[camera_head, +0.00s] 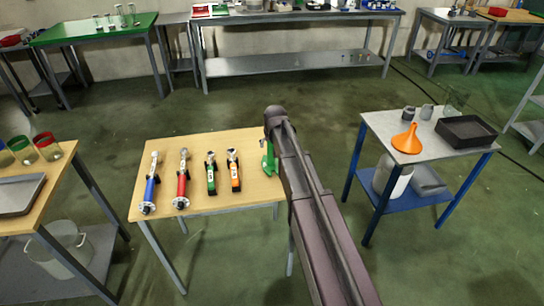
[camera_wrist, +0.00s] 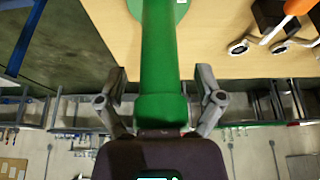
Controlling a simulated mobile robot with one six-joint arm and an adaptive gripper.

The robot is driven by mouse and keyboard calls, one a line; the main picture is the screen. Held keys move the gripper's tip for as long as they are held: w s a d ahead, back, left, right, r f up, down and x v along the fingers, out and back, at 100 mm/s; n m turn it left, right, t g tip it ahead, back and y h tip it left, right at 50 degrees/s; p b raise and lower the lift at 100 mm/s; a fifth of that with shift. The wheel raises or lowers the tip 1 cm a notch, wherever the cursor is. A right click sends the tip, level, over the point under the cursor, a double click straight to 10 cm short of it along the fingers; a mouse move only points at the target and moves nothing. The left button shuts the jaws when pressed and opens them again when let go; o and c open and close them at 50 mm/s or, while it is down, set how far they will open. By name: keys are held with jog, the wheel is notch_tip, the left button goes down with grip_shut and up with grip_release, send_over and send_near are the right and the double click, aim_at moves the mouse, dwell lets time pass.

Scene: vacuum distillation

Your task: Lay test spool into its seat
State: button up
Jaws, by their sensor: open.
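My gripper (camera_wrist: 161,82) is open in the wrist view, one finger on each side of a green cylindrical piece (camera_wrist: 160,45). Gaps show between the piece and both fingers. The piece has a wider collar near my palm and a round green flange (camera_wrist: 181,10) at its far end, over the wooden tabletop. In the head view a green piece (camera_head: 268,160) shows at the table's right edge, partly hidden by my arm.
A side table at right holds an orange funnel (camera_head: 408,139) and a black tray (camera_head: 466,131). A table at left holds a metal tray (camera_head: 18,194). Open floor lies behind.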

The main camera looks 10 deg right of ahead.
jog(key=shift+c, duration=0.2)
grip_shut()
jog(key=shift+r+p, duration=0.25)
jog(key=shift+p, duration=0.05)
jog(key=shift+r+p, duration=1.55)
jog(key=s+r+p, duration=0.1)
jog(key=s, duration=1.5)
jog(key=shift+d+r, duration=0.2)
jog(key=shift+d, duration=0.15)
jog(key=shift+r, duration=0.1)
